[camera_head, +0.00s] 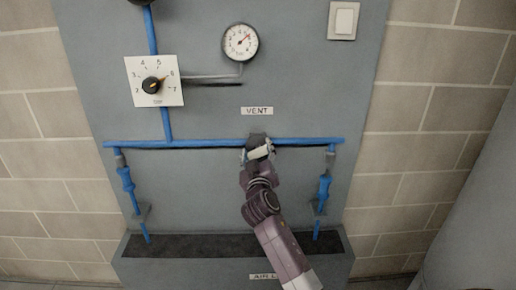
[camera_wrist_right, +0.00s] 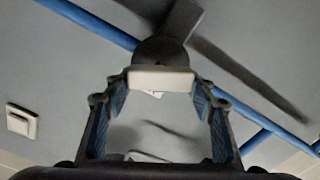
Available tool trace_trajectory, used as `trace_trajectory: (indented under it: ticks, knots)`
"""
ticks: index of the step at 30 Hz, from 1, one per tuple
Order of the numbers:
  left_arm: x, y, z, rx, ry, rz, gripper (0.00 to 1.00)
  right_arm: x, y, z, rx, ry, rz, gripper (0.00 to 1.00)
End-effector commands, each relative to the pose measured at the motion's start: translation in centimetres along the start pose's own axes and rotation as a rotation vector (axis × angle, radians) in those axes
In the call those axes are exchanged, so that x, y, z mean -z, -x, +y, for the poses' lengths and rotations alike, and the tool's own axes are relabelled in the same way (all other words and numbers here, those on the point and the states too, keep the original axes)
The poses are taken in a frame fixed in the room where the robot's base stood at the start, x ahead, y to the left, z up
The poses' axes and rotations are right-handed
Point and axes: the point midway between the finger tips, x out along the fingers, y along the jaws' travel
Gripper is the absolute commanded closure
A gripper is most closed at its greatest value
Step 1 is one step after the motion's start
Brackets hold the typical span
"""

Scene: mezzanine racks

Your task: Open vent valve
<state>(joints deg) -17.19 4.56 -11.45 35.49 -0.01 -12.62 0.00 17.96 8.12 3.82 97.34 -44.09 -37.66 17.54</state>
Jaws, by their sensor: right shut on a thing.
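The vent valve sits on the horizontal blue pipe (camera_head: 200,143), just under the VENT label (camera_head: 257,111). In the head view my right gripper (camera_head: 258,152) covers most of it; only a dark part of the valve (camera_head: 256,138) shows above the fingers. In the right wrist view the valve (camera_wrist_right: 160,50) has a dark round body with a flat dark arm pointing up and right. A pale block (camera_wrist_right: 160,80) lies across in front of it, between the fingertips of my right gripper, which is shut on the valve. My left gripper is not in view.
A pressure gauge (camera_head: 240,42) and a white dial plate (camera_head: 154,81) with a black knob are above the pipe. Blue branches with fittings hang at left (camera_head: 127,182) and right (camera_head: 324,190). A white switch (camera_head: 343,20) is at the top right. A dark trough (camera_head: 190,246) runs below.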

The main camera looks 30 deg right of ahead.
Motion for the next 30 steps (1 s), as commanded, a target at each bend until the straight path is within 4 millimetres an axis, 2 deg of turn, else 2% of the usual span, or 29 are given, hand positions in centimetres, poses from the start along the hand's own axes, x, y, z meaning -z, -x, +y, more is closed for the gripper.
trace_trajectory:
  ticks: [21, 30]
  knots:
    - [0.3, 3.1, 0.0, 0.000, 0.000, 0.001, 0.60, -0.1, 0.0, -0.6, 0.001, 0.682, 0.000, 0.73]
    - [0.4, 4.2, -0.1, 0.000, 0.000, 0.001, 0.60, -0.3, 0.0, -0.8, 0.001, 0.924, 0.000, 0.73]
